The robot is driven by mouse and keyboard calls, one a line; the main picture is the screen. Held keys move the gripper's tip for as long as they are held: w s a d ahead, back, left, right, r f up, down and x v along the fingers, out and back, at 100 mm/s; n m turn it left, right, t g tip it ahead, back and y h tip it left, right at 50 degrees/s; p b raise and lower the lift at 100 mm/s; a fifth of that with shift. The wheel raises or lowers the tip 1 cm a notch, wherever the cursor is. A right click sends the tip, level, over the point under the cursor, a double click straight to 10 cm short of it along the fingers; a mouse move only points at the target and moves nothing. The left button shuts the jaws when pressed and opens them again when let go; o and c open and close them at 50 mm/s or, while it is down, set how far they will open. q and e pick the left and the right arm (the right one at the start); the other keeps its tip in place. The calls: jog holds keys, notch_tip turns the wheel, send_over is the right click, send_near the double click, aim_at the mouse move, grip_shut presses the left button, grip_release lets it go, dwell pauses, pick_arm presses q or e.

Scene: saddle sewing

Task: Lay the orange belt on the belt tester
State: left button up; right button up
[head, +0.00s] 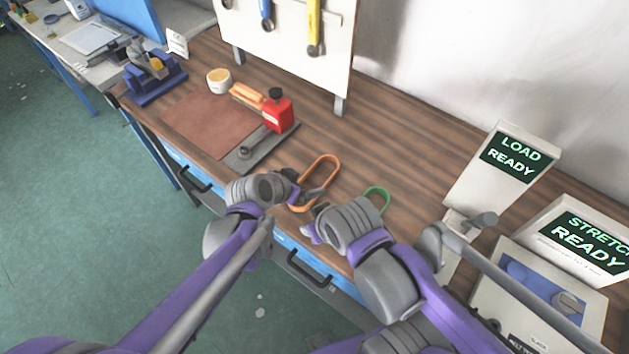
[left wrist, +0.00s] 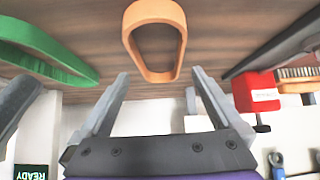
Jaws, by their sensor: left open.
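The orange belt (head: 333,164) is a closed loop lying on the wooden bench. It also shows in the left wrist view (left wrist: 131,40), with its near end between the fingers in the picture. My left gripper (head: 309,194) is open at the belt's near end; contact cannot be told. My right gripper (head: 315,220) is close by on the right, and its finger opening is unclear. A machine reading "STRETCH READY" (head: 575,240), with a blue-panelled unit (head: 540,283) before it, stands at the lower right. It appears to be the belt tester, partly hidden by my arm.
A green belt (head: 384,193) lies right of the orange one, partly behind my right gripper. A "LOAD READY" machine (head: 482,190) stands farther right. A red device (head: 278,113), brown mat (head: 205,125) and cup (head: 218,85) are at left. The bench behind the belts is clear.

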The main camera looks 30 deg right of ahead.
pick_arm(q)
jog(key=shift+x, duration=2.35)
jog(key=c, duration=1.2)
